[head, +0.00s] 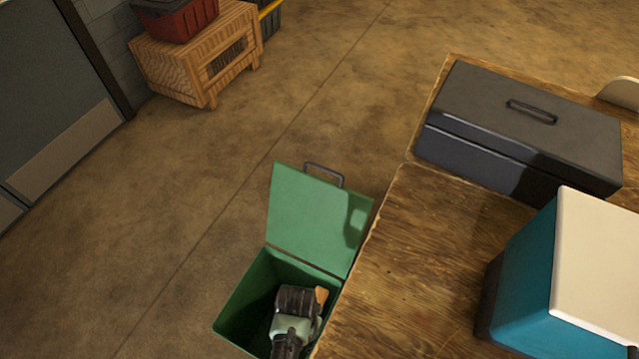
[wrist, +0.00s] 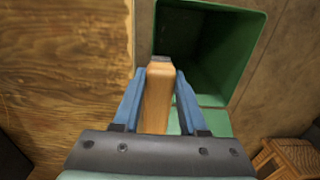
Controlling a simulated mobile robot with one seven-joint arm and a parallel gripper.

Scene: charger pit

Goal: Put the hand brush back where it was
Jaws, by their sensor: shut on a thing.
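My gripper (head: 297,302) is at the open green box (head: 241,292), over its opening in the head view. It is shut on the hand brush, whose wooden part (wrist: 157,97) stands between the two blue fingers in the wrist view. A small orange-brown bit of the brush (head: 321,295) shows beside my gripper in the head view. The bristles are hidden. The green box (wrist: 243,50) also shows in the wrist view, just beyond the fingers, with a dark inside. Its lid (head: 314,219) stands open. I cannot tell whether the brush is inside the box or above it.
A wooden table (head: 400,270) stands right beside the box. On it are a dark toolbox (head: 480,110) and a teal cooler with a white lid (head: 600,270). A wooden crate (head: 180,70) with a red bin (head: 180,18) stands far left. The floor between is clear.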

